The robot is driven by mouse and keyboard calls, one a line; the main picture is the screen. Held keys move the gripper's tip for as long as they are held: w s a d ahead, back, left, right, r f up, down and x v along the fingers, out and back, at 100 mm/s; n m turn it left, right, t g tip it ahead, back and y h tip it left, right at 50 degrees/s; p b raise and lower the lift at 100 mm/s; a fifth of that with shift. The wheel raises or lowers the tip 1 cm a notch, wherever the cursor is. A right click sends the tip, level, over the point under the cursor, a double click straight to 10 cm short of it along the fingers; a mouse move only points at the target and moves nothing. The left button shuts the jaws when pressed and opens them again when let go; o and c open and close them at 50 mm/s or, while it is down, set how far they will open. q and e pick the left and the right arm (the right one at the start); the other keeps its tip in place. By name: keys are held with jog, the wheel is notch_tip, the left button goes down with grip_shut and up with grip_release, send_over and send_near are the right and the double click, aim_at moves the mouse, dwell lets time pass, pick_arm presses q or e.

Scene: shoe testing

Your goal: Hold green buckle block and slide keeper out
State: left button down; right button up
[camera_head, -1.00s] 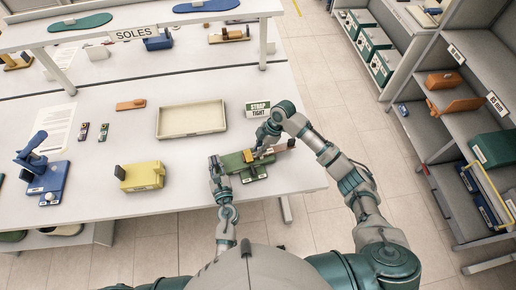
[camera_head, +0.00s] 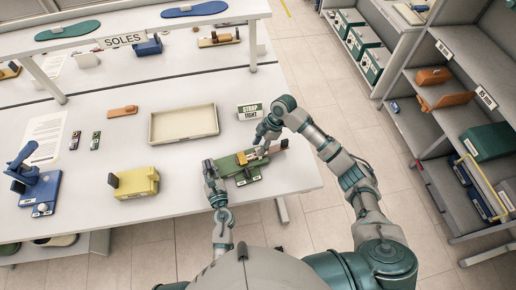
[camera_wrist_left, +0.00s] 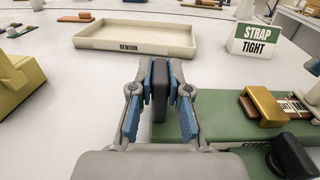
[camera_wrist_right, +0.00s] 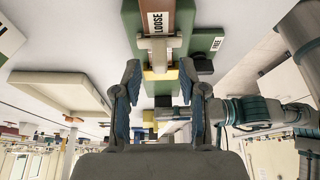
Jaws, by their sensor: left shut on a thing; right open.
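The green buckle block (camera_head: 226,168) lies near the table's front right corner. In the left wrist view it is a long green base (camera_wrist_left: 215,120) with a gold sleeve (camera_wrist_left: 264,106) around a brown strap. My left gripper (camera_head: 213,178) is shut on a dark upright post (camera_wrist_left: 160,88) at the block's left end. My right gripper (camera_wrist_right: 160,78) is open over the strap, its fingers on either side and apart from it. Between them show a grey H-shaped piece (camera_wrist_right: 157,50), which may be the keeper, and the gold sleeve (camera_wrist_right: 158,74). The strap carries a LOOSE label. Contact with the keeper cannot be told.
An empty beige tray (camera_head: 183,139) and the STRAP TIGHT sign (camera_head: 249,111) stand behind the block. A yellow block (camera_head: 134,184) and a blue fixture (camera_head: 38,190) are to the left. Shelves (camera_head: 450,120) stand across the aisle at right. Clear table lies between the yellow and green blocks.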

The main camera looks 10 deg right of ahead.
pick_arm(q)
jog(key=shift+f, duration=0.1)
pick_arm(e)
jog(key=v, duration=0.9)
jog(key=shift+r, duration=0.2)
jog(key=shift+d, duration=0.1)
pick_arm(q)
jog(key=c, duration=1.1)
grip_release()
jog(key=shift+o, duration=0.2)
